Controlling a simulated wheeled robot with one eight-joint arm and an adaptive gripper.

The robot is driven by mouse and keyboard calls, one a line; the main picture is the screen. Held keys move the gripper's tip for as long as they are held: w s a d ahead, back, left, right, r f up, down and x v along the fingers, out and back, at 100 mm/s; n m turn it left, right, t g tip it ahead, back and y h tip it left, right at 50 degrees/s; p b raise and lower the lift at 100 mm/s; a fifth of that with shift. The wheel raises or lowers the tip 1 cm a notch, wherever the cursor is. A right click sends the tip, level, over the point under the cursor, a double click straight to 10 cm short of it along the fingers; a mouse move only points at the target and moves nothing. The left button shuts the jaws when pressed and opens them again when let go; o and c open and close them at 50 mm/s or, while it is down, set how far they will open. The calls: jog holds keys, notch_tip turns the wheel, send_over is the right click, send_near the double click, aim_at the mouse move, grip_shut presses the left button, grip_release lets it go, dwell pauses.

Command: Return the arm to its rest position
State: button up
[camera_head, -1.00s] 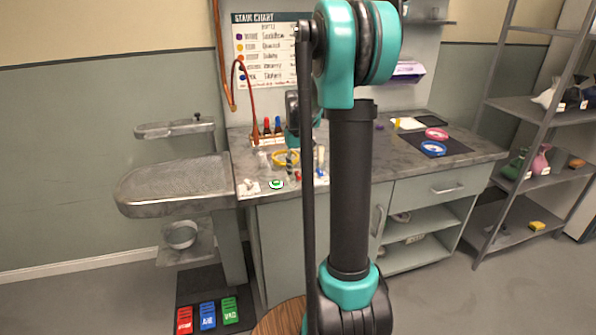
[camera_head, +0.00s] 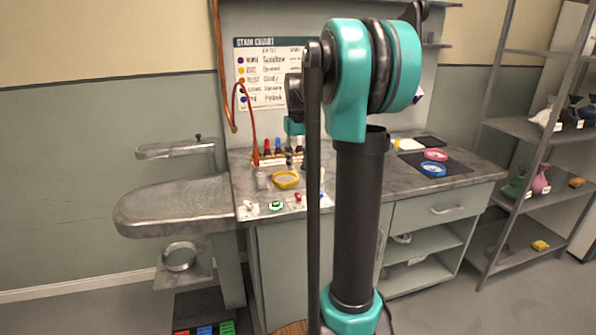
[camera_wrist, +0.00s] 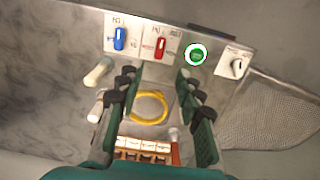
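My arm with teal joints stands across the middle of the head view. My gripper (camera_wrist: 157,84) shows in the wrist view with its two dark-green fingers well apart and nothing between them in its grasp. It points down over the counter (camera_wrist: 60,75). A yellow ring (camera_wrist: 150,107) lies on the counter below, seen between the fingers. In the head view the ring (camera_head: 286,180) lies in front of the bottle rack, and my gripper is mostly hidden behind my arm.
A rack of bottles (camera_head: 278,158) stands at the counter's back. Switches (camera_wrist: 160,47) and a green button (camera_wrist: 196,54) line its front edge. A padded board (camera_head: 175,205) juts out at left. A shelf unit (camera_head: 520,130) stands at right. A hose (camera_head: 248,120) hangs above the counter.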

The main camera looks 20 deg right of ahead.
jog(key=shift+r, duration=0.1)
jog(key=s+a+f+t, duration=0.2)
jog(key=s+a+f, duration=0.1)
jog(key=s+f, duration=0.7)
jog(key=s+a+f+t, duration=0.2)
jog(key=s+f, duration=0.8)
jog(key=s, duration=0.6)
jog(key=shift+a, duration=0.75)
